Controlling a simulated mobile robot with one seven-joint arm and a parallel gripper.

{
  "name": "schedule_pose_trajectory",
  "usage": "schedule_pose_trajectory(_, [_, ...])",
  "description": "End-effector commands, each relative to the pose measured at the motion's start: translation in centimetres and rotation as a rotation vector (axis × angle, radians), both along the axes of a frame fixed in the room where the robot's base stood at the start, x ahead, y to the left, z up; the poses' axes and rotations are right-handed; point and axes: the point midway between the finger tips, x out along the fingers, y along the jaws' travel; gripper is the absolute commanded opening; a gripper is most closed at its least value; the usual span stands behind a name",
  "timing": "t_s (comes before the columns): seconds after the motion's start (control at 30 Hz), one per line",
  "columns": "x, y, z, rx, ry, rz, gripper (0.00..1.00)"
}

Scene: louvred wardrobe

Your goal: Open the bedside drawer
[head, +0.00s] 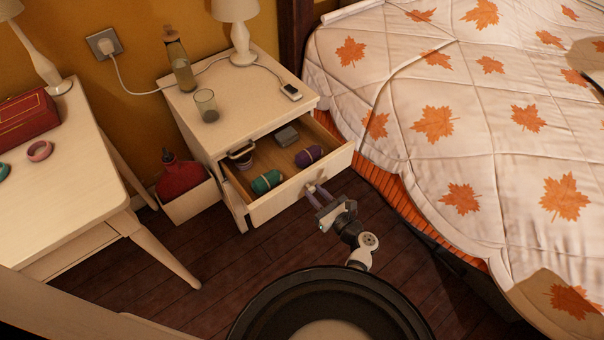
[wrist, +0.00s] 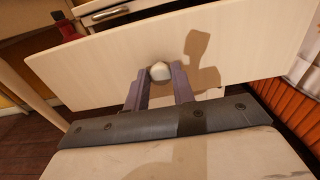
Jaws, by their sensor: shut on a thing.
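The bedside table (head: 240,98) is pale wood and stands against the wall beside the bed. Its top drawer (head: 285,203) is pulled well out, and its inside shows. My gripper (head: 313,191) is at the drawer front. In the wrist view, its two fingers are shut on the round pale knob (wrist: 160,71) in the middle of the drawer front (wrist: 215,50).
A bottle (head: 180,65), a glass (head: 206,105), a lamp (head: 242,40) and a phone (head: 291,92) stand or lie on the bedside table. A desk (head: 60,180) is at left, a bin with a red bottle (head: 183,175) between. The bed (head: 450,120) fills the right. Dark floor lies in front.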

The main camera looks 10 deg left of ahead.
Motion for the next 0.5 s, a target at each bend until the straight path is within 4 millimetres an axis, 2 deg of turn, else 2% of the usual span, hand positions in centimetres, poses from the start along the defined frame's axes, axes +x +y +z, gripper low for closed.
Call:
schedule_pose_trajectory(0.03, [-0.8, -1.1, 0.2, 0.0, 0.004, -0.004, 0.0])
schedule_pose_trajectory(0.2, [-2.9, -3.8, 0.2, 0.0, 0.001, -0.002, 0.0])
schedule_pose_trajectory(0.5, [-5.0, -6.4, 0.1, 0.001, -0.001, 0.001, 0.0])
